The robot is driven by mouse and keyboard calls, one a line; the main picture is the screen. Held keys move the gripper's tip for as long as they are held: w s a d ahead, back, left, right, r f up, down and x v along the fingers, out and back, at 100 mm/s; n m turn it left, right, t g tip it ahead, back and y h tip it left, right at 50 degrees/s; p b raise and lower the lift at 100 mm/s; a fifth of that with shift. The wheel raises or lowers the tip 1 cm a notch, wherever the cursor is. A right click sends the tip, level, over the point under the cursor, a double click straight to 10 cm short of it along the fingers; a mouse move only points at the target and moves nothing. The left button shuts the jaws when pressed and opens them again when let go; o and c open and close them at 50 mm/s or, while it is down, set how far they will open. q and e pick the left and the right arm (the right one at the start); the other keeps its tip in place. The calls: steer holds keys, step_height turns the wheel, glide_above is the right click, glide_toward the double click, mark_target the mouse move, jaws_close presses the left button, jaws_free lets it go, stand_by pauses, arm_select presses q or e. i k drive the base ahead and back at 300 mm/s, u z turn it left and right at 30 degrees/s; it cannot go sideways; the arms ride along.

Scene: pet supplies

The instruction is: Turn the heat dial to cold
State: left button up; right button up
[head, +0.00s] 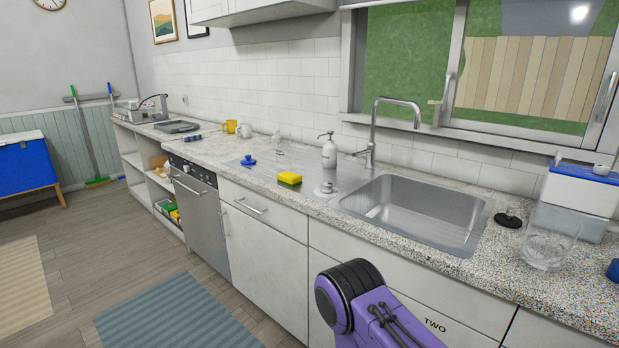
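I cannot make out a heat dial anywhere in the head view. A dishwasher (203,220) with a dark control strip (192,168) along its top is set into the counter left of centre; its controls are too small to read. A grey appliance (140,110) stands on the far end of the counter, and no dial can be told on it. A purple and black link of my own arm shows at the bottom, in front of the cabinets. Neither of my grippers is in view.
A blue chest (27,162) stands far left. The wooden floor, with striped rugs (175,315), is mostly clear.

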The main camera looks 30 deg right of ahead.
mark_target(326, 187)
steer(key=z, duration=0.3)
steer(key=i, duration=0.8)
steer(key=z, duration=0.6)
